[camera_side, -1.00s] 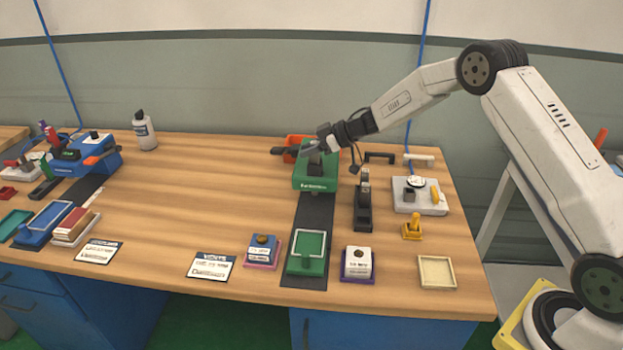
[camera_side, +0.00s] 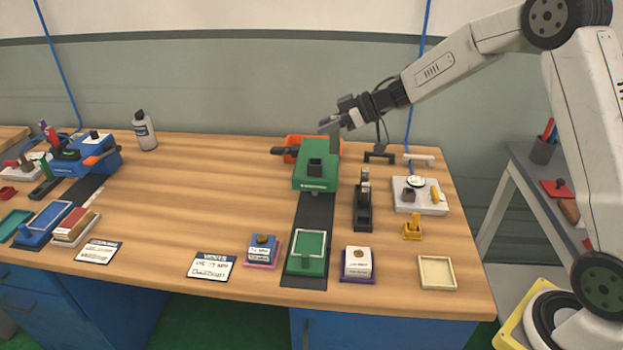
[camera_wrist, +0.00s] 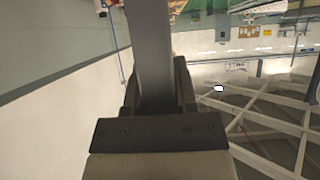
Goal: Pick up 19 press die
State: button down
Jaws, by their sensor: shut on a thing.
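My gripper (camera_side: 334,124) is raised above and behind the green press (camera_side: 315,184). The bar also shows between my fingers (camera_wrist: 150,112) in the wrist view, where the grey bar (camera_wrist: 150,50) runs up the picture. No number 19 can be read on it, so I cannot confirm it is the press die. A dark square part (camera_side: 315,168) is on the press's top.
A black stapler-like tool (camera_side: 363,205) and a grey-white plate with small parts (camera_side: 420,200) stand to the right. The table's left middle (camera_side: 190,195) is clear.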

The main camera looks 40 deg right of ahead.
jog(key=s+r, duration=0.3)
jog(key=s, duration=0.3)
jog(key=shift+s, duration=0.4)
jog(key=shift+a+r, duration=0.1)
jog(key=shift+a, duration=0.1)
